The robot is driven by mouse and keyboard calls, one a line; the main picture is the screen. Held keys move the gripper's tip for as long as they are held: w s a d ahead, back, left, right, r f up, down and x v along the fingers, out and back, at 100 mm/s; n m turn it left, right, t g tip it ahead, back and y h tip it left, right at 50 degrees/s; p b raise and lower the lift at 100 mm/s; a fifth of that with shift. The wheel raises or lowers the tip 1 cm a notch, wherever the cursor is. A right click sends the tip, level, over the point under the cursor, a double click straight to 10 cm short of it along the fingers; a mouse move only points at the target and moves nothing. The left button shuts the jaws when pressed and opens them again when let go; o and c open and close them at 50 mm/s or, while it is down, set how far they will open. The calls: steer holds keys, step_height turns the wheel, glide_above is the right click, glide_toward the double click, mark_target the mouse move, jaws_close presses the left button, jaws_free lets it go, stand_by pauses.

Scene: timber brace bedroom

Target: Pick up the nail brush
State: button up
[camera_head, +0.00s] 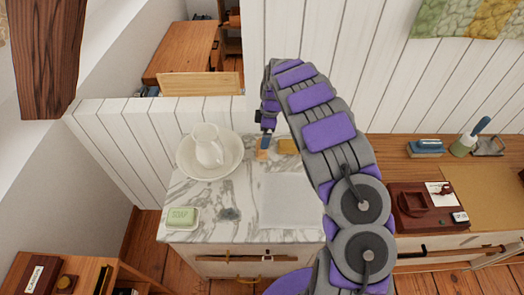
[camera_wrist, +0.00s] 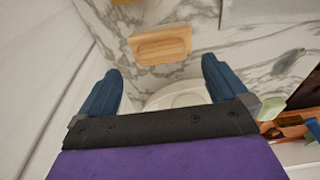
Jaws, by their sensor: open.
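A light wooden block with an oval groove, which looks like the nail brush (camera_wrist: 160,45), lies on the marble top. In the wrist view it is ahead of the gap between my fingers, apart from both. In the head view the nail brush (camera_head: 261,154) is small and partly hidden at my fingertips. My gripper (camera_wrist: 162,82) is open and empty, with its two blue fingers spread wider than the block. In the head view my gripper (camera_head: 265,143) is above the back of the washstand, pointing down.
The marble washstand (camera_head: 190,220) holds a white pitcher (camera_head: 208,145) in a basin (camera_head: 186,166) at left, green soap (camera_head: 182,217), a grey item (camera_head: 230,213), a pale cloth (camera_head: 288,205) and a yellowish item (camera_head: 288,146) beside the brush. White plank walls (camera_head: 125,140) stand close behind.

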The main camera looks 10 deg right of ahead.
steer(key=shift+a+f, duration=0.25)
steer(key=shift+f, duration=0.4)
steer(key=f, duration=0.1)
steer(key=f+b, duration=0.2)
steer(key=f, duration=0.1)
steer(key=shift+a, duration=0.25)
steer(key=c, duration=1.1)
steer(key=shift+r, duration=0.15)
step_height(320, 180, up, 3)
steer(key=shift+r+p, duration=0.15)
steer(key=shift+p, duration=0.65)
steer(key=shift+s+r, duration=0.2)
steer(key=shift+s, duration=0.05)
steer(key=s+a+r+p, duration=0.1)
steer(key=s+a+p, duration=0.1)
steer(key=s, duration=1.3)
steer(key=shift+a, duration=0.2)
steer(key=shift+s+r, duration=0.1)
